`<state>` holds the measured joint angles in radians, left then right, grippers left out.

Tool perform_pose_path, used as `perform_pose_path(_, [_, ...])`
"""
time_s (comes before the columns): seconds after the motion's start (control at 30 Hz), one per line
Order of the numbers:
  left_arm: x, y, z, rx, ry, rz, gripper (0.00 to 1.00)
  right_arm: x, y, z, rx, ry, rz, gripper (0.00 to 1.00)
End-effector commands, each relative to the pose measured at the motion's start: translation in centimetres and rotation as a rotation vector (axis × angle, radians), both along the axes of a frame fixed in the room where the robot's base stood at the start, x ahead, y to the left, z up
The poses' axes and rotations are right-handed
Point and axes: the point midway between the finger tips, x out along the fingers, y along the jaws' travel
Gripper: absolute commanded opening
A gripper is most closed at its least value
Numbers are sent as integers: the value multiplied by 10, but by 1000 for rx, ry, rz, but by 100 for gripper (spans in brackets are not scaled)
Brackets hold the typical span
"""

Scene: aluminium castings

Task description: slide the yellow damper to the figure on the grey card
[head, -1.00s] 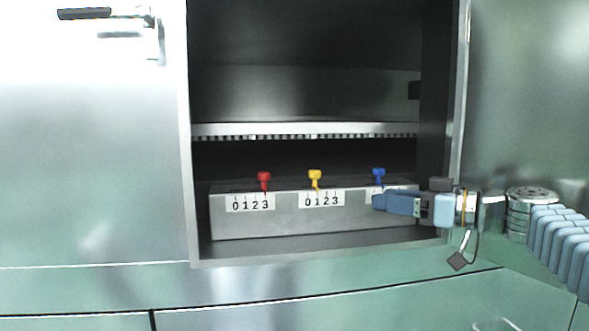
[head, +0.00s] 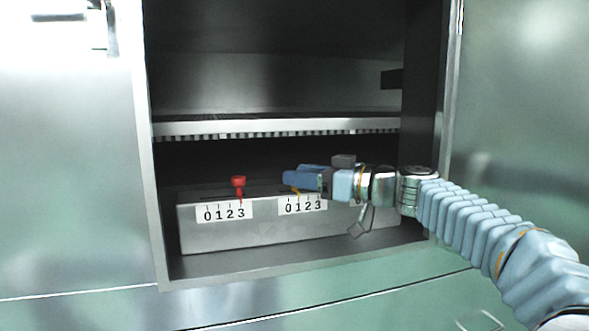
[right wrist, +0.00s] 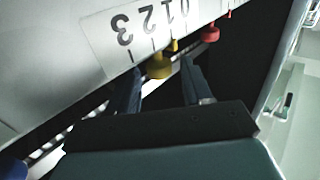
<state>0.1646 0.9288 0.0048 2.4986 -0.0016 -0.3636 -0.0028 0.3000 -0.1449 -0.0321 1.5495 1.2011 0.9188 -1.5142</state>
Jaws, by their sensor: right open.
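The yellow damper (head: 297,192) is mostly hidden behind my right gripper in the head view; its stem shows near the 1 of the middle 0-to-3 scale (head: 303,206). In the right wrist view the yellow knob (right wrist: 158,68) sits between the tips of the two open fingers. Whether a finger touches it I cannot tell. My right gripper (head: 292,180) reaches in from the right and is open; it also shows in the right wrist view (right wrist: 162,76). No grey card is in view. My left gripper is not in view.
The grey damper box (head: 225,235) stands inside the open metal cabinet, under a shelf (head: 270,127). A red damper (head: 239,184) stands near its 3, left of my gripper. The blue damper (right wrist: 12,170) shows at the wrist view's lower left. The cabinet's side walls bound the space.

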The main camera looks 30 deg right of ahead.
Motion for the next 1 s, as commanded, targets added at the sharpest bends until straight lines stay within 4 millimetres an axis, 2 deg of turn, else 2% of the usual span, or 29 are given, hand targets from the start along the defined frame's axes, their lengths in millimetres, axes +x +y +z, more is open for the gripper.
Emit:
perform_pose_path(0.2, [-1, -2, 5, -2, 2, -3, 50, 17, 10, 1, 1, 0, -1, 50])
perform_pose_path(0.5, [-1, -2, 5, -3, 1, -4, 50, 18, 11, 0, 1, -1, -1, 48])
perform_pose_path(0.8, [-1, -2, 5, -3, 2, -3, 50, 18, 11, 0, 0, 0, -1, 2])
perform_pose_path(1.0, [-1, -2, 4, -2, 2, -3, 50, 18, 11, 0, 0, 0, -1, 0])
